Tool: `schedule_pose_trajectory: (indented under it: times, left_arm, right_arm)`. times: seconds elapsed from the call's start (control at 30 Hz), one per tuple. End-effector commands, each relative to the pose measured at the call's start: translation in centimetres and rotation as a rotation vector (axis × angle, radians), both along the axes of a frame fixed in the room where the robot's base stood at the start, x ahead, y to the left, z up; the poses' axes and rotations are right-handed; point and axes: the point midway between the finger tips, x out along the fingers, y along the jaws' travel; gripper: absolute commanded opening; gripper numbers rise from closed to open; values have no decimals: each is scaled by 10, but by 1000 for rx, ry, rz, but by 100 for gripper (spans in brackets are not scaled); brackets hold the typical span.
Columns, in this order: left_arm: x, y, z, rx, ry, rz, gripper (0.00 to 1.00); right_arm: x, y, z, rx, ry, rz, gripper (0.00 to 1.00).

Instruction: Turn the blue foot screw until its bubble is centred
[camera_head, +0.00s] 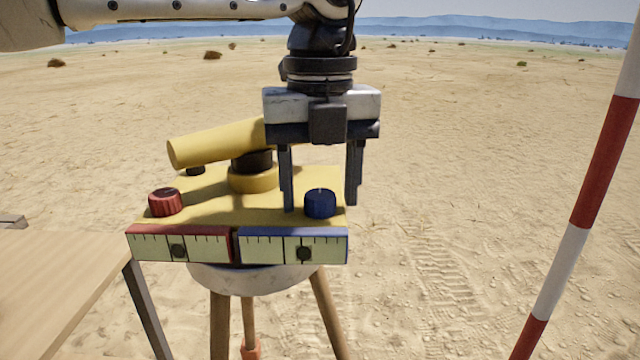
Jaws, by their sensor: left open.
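The blue foot screw (320,204) stands upright at the right front corner of the yellow instrument plate (215,208). My left gripper (320,207) points down over the blue screw. Its fingers are open, one left of the screw and one to the right and higher in the picture. I cannot tell whether either touches it. My right gripper is not in view.
A red foot screw (165,202) and a red-framed level (205,248) are at the left front. A yellow telescope (215,143) rises behind them. A tripod (328,312) carries the plate. A wooden table (50,290) is at left, a red-white pole (585,200) at right.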

Motion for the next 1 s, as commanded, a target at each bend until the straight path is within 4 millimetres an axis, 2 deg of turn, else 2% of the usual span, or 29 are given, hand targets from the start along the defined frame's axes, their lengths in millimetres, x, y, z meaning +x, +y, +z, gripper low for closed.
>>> schedule_pose_trajectory:
  times: [0.2, 0.27, 0.37, 0.4, 0.73, 1.0]
  left_arm:
    - [0, 0, 0, 0, 0, 0, 54]
    - [0, 0, 0, 0, 0, 0, 40]
    - [0, 0, 0, 0, 0, 0, 12]
    - [0, 0, 0, 0, 0, 0, 9]
    - [0, 0, 1, 0, -1, -41, 9]
    - [0, 1, 1, 0, 1, -204, 9]
  right_arm:
    - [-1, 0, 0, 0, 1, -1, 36]
    - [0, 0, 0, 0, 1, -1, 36]
    - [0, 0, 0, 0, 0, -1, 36]
    - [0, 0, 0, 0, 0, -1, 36]
    - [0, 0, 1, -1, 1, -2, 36]
    - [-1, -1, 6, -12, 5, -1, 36]
